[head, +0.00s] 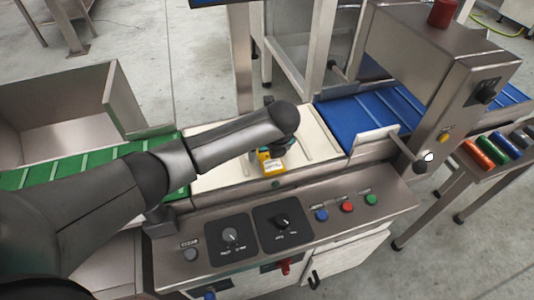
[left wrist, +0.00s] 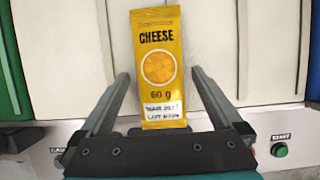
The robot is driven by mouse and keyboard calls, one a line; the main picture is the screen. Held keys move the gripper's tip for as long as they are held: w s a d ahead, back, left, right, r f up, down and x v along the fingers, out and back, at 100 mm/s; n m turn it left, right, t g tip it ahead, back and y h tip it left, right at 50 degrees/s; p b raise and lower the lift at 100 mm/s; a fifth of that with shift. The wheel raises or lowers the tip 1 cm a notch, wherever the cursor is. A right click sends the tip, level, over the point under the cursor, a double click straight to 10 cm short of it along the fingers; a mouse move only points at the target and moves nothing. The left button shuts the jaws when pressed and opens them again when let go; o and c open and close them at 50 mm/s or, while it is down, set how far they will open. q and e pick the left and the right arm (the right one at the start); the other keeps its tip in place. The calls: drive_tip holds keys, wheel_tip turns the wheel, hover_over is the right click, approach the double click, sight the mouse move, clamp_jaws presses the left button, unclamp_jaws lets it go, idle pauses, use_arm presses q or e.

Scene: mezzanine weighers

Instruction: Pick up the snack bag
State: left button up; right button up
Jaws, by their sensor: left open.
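The snack bag is a yellow cheese packet (left wrist: 158,30) lying on the pale weighing belt between the green and blue belts. In the head view the bag (head: 273,164) shows just below my left wrist, partly covered by my arm. My left gripper (left wrist: 159,74) is open in the left wrist view, with one finger on each side of the bag's lower part and a gap on both sides. In the head view the gripper (head: 266,152) is mostly hidden behind my wrist. My right gripper is in neither view.
The pale belt (head: 217,178) is otherwise clear. A green belt (head: 90,167) lies left, a blue belt (head: 375,110) right. A control panel (head: 300,240) with knobs and buttons runs along the front. A metal housing (head: 425,60) stands over the blue belt.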

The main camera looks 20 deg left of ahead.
use_arm(q)
drive_tip(key=c, duration=1.4)
drive_tip(key=shift+c, duration=0.2)
drive_tip(key=shift+r, duration=0.15)
